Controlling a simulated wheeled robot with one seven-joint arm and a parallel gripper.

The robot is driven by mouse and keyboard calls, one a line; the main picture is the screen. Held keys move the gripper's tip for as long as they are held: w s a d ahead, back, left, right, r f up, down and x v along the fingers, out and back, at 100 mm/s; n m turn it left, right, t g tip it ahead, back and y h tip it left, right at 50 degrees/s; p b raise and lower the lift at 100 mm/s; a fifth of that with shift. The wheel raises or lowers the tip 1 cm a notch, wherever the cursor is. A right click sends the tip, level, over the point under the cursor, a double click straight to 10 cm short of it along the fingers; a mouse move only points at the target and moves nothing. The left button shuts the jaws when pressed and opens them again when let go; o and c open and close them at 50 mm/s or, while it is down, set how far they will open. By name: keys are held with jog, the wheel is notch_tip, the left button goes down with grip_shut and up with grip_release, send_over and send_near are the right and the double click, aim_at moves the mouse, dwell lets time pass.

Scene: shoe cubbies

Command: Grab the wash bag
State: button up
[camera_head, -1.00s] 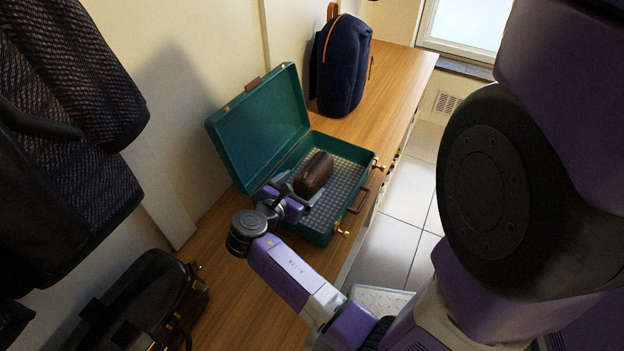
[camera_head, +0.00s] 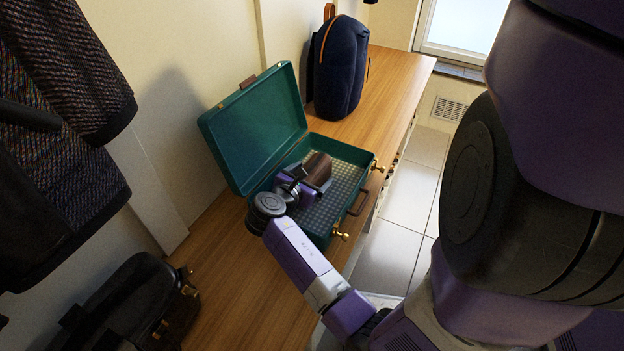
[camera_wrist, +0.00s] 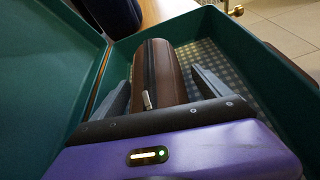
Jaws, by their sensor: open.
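The wash bag (camera_head: 317,168) is a brown rounded case with a zip, lying inside the open green suitcase (camera_head: 334,236). In the wrist view the wash bag (camera_wrist: 158,75) lies lengthwise between the two grey fingers of my gripper (camera_wrist: 160,92). My gripper (camera_head: 309,180) is open, with one finger on each side of the bag's near end. A gap shows on the right side; on the left I cannot tell whether the finger touches. The bag's underside and part of its near end are hidden.
The suitcase lid (camera_head: 255,125) stands open on the wall side. A dark blue backpack (camera_head: 340,70) stands behind the suitcase on the wooden bench (camera_head: 395,85). A black bag (camera_head: 130,305) sits at the front left, and dark knitted coats (camera_head: 60,130) hang at the left.

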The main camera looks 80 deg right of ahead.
jog(key=shift+c, duration=0.2)
jog(key=c, duration=1.5)
jog(key=shift+r, duration=0.1)
jog(key=shift+c, duration=0.3)
